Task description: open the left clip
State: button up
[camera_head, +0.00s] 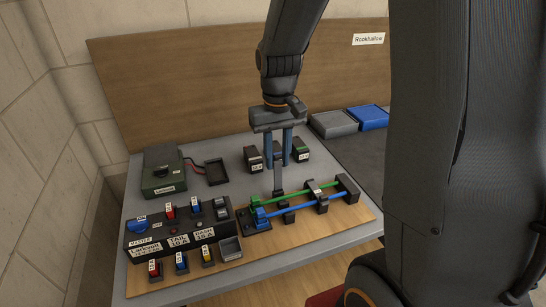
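The tube chassis is a wooden board (300,231) with a green tube (295,196) and a blue tube (305,208) lying side by side across dark holders. At the left clip (279,193), a narrow grey strip stands upright from the tubes; it looks like the clip's raised arm. The right clip (314,190) lies low across the tubes and bears a small label. My gripper (278,164) points down above the left clip. Its two blue fingers are apart, with the upper part of the grey strip between them. Contact with the strip cannot be told.
A dark switch panel (180,238) with coloured switches stands at the left, a green-grey box (163,170) behind it. Labelled dark blocks (253,159) stand behind my gripper. Grey (333,124) and blue (368,117) trays sit at the back right.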

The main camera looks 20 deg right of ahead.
grip_shut()
jog(key=shift+w, duration=0.8)
jog(key=shift+o, duration=1.9)
grip_release()
jog(key=shift+w, duration=0.15)
jog(key=shift+o, duration=0.2)
notch_tip(320, 180, up, 8)
jog(key=b, duration=0.1)
jog(key=shift+f+b, duration=0.15)
jog(key=shift+b, duration=0.15)
